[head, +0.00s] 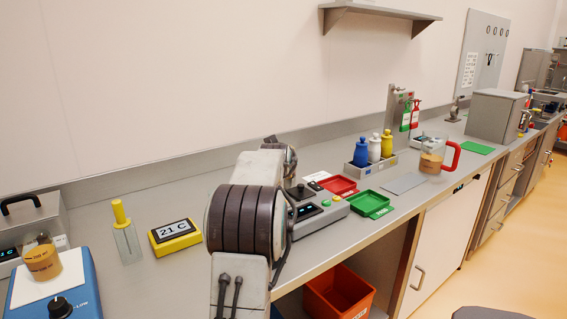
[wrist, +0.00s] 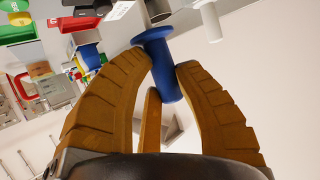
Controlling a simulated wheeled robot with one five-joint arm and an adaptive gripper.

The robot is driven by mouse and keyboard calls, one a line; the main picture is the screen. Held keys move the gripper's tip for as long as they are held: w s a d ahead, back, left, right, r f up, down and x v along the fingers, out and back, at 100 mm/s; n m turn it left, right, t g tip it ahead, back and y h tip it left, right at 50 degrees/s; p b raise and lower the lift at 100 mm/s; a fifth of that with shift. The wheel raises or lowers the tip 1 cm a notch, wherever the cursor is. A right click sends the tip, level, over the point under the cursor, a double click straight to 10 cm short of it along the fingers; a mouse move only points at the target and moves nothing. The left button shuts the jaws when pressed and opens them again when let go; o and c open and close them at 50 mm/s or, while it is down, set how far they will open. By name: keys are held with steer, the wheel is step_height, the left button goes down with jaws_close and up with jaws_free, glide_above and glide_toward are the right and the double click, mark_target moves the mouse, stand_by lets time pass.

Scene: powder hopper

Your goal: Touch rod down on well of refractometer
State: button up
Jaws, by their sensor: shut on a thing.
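In the wrist view my gripper (wrist: 157,75) is shut on a blue flanged rod handle (wrist: 165,70), held between its brown fingers. The rod's far end cannot be made out. In the head view my arm hides the gripper and the rod. A low grey instrument with a small display, which looks like the refractometer (head: 322,216), stands on the bench just right of my arm. My arm covers part of it, and I cannot clearly make out its well.
A red tray (head: 337,185) and a green tray (head: 370,204) lie beside the instrument. A yellow 21 C display (head: 175,236) and a yellow-topped bottle (head: 126,240) stand left of my arm. Coloured bottles (head: 374,149) and a red-handled jug (head: 432,158) stand farther right.

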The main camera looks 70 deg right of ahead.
steer(key=shift+f, duration=0.1)
step_height(320, 180, up, 5)
steer(key=p, duration=0.4)
stand_by(0.3)
